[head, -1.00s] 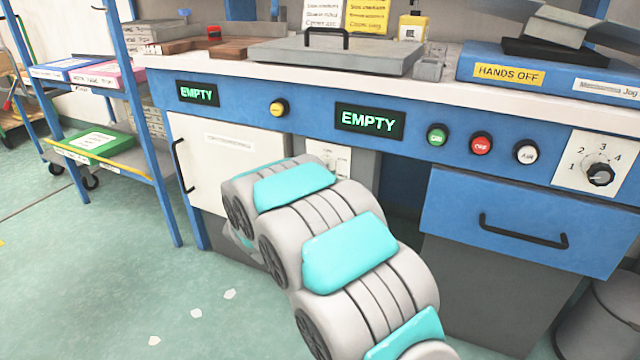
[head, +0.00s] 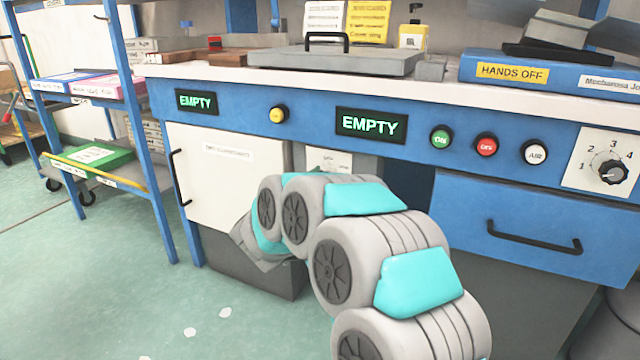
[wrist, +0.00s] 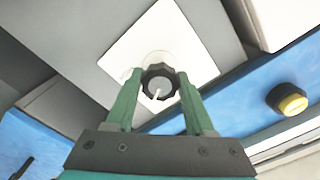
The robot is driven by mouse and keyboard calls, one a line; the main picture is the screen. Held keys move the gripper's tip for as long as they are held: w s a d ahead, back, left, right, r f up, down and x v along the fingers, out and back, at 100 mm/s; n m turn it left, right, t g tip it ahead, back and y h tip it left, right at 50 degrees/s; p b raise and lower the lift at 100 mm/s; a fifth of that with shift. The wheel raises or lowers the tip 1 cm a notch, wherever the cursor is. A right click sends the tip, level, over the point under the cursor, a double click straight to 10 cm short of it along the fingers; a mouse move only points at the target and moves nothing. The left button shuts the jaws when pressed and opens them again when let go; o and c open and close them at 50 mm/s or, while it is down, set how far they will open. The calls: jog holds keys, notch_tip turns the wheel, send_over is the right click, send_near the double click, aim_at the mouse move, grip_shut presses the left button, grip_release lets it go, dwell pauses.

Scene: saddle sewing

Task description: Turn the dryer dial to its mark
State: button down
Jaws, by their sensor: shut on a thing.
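In the wrist view, a black ribbed dial (wrist: 159,81) with a white pointer line sits on a square white plate (wrist: 118,57). The pointer points toward the bottom of that picture, slightly left. My gripper (wrist: 160,79) has its two green fingers on either side of the dial and is shut on it. In the head view, the top of the white plate (head: 329,160) shows under the counter, right of the white door. My arm hides the dial and my gripper there. Any mark on the plate is too faint to read.
A yellow button (wrist: 292,103) is near the dial in the wrist view. In the head view, a second black dial (head: 612,172) numbered 1 to 4 is at the far right. A drawer handle (head: 534,238) and a door handle (head: 180,178) stick out.

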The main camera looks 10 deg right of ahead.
jog(key=shift+c, duration=1.3)
grip_release()
jog(key=v, duration=0.8)
jog(key=shift+p, duration=0.35)
jog(key=shift+w, duration=0.1)
